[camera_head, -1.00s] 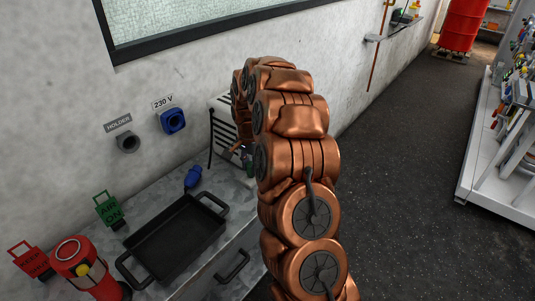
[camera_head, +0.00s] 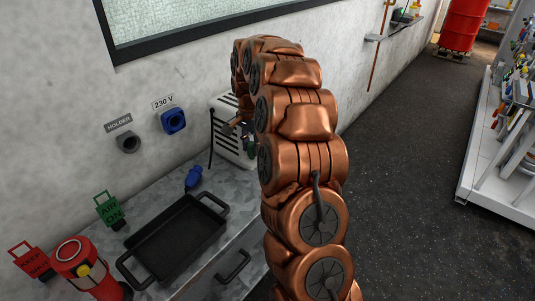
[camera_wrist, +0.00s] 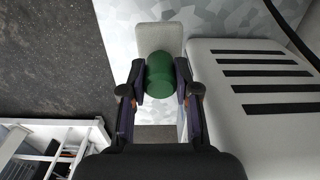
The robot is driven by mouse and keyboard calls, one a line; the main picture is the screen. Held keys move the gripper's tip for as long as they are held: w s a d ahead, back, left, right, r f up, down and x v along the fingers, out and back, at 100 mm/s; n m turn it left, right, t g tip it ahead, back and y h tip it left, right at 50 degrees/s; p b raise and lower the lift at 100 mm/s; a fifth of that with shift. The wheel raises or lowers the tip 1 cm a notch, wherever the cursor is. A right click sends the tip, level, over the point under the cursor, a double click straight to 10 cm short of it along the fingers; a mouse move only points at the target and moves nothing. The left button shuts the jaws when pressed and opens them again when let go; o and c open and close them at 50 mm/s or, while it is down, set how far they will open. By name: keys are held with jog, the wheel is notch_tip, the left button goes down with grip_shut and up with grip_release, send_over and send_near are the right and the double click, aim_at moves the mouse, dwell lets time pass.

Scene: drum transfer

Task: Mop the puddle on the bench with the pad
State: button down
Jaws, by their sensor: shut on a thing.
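In the wrist view my gripper (camera_wrist: 160,80) is shut on the green round handle (camera_wrist: 160,68) of the pad. A flat pale grey pad (camera_wrist: 160,36) shows beyond the handle. The mottled grey metal bench top (camera_wrist: 222,20) lies below it; I cannot tell whether the pad touches it. In the head view my copper arm hides most of the gripper and pad, and only a bit of green shows beside the slotted box. I cannot make out the puddle in either view.
A white slotted box (camera_head: 226,126) stands on the bench by the wall, close beside my gripper; it also fills the right of the wrist view (camera_wrist: 262,85). A black tray (camera_head: 172,245), a blue plug (camera_head: 193,178) and a red canister (camera_head: 82,265) are nearer. Dark floor (camera_head: 415,190) is clear at right.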

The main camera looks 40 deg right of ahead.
jog(key=shift+r, duration=1)
jog(key=s+a+b, duration=0.3)
jog(key=s+a, duration=0.2)
jog(key=s, duration=0.1)
jog(key=shift+a+b, duration=0.15)
jog(key=shift+b, duration=0.25)
